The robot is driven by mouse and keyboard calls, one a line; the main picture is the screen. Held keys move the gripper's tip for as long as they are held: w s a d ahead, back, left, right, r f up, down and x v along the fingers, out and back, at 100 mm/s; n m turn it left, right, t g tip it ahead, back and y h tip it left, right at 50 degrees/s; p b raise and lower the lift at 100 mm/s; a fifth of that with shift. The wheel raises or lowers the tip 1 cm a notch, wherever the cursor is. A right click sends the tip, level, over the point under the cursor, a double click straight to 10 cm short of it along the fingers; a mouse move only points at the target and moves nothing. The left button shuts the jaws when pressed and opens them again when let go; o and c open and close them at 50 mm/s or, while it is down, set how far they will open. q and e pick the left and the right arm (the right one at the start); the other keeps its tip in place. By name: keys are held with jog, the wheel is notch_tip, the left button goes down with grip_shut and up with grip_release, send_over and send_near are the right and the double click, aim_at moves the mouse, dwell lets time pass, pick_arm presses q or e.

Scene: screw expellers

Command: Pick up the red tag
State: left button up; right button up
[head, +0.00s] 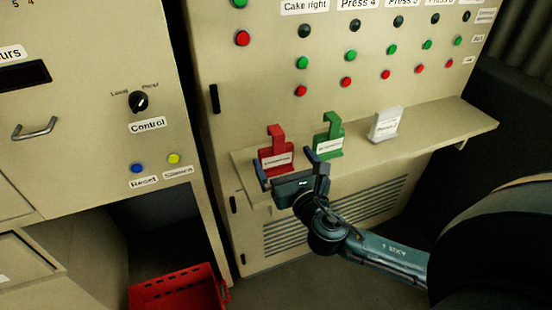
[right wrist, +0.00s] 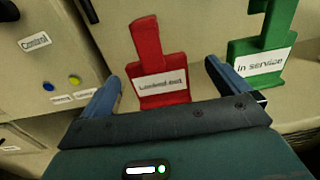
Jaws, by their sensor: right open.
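The red tag (head: 276,151) stands upright on a narrow beige shelf (head: 434,132), with a white label on its front. In the right wrist view the red tag (right wrist: 160,60) stands between and beyond the two blue fingers. My right gripper (head: 284,174) is open and empty, close in front of the tag, its fingers pointing toward it. It also shows in the right wrist view (right wrist: 163,85). I cannot tell whether a finger touches the tag. My left gripper is not in view.
A green tag (head: 329,137) stands just right of the red tag, near my right finger. A white tag (head: 385,125) stands further right. Behind is a panel of buttons. A red crate (head: 180,288) sits low at the left, below the control cabinet (head: 90,100).

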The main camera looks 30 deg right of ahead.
aim_at(273, 148)
jog(key=w, duration=0.4)
jog(key=w+f, duration=0.1)
jog(key=w, duration=0.1)
jog(key=shift+w, duration=0.3)
jog(key=c, duration=1)
